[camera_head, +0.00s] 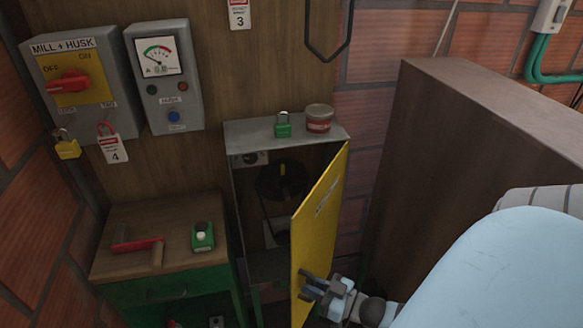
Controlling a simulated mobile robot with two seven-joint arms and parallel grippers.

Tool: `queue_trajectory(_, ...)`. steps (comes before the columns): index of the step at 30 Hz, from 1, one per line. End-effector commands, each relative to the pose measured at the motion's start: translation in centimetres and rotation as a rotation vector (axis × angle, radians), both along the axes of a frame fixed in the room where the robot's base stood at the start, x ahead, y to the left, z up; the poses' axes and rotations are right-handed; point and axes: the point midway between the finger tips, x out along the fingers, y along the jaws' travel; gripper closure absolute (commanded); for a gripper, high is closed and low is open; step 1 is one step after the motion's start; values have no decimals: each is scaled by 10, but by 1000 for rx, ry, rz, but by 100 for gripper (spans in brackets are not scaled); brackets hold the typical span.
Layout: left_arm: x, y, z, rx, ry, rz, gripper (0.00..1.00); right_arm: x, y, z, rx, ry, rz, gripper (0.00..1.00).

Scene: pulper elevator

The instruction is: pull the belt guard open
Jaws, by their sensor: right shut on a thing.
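The belt guard (319,226) is a yellow hinged panel on a grey metal cabinet (335,132). It stands swung out from the cabinet front, so the dark inside shows. A black pulley (280,183) and part of a belt are visible inside. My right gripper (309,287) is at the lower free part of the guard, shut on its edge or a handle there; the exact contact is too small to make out. My left gripper is not in view.
A green padlock (283,124) and a red-brown tin (319,118) stand on the cabinet top. A wooden-topped bench (125,218) with a hammer (137,245) is at left. A large brown box (440,150) stands close on the right.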

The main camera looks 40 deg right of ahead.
Motion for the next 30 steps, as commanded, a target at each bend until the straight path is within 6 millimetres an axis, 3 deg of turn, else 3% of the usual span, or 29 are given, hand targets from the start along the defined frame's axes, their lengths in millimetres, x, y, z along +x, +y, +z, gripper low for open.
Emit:
queue_trajectory(3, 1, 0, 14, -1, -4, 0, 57, -20, -9, 2, 5, 6, -1, 100)
queue_trajectory(10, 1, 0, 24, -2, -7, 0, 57, -43, -23, 1, 6, 5, -2, 100)
queue_trajectory(28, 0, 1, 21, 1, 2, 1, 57, -51, -29, 0, 6, 3, -2, 100)
queue_trajectory(29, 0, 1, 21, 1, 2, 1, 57, -51, -29, 0, 6, 3, -2, 81)
queue_trajectory(30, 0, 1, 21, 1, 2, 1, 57, -51, -29, -1, 5, 3, -1, 76)
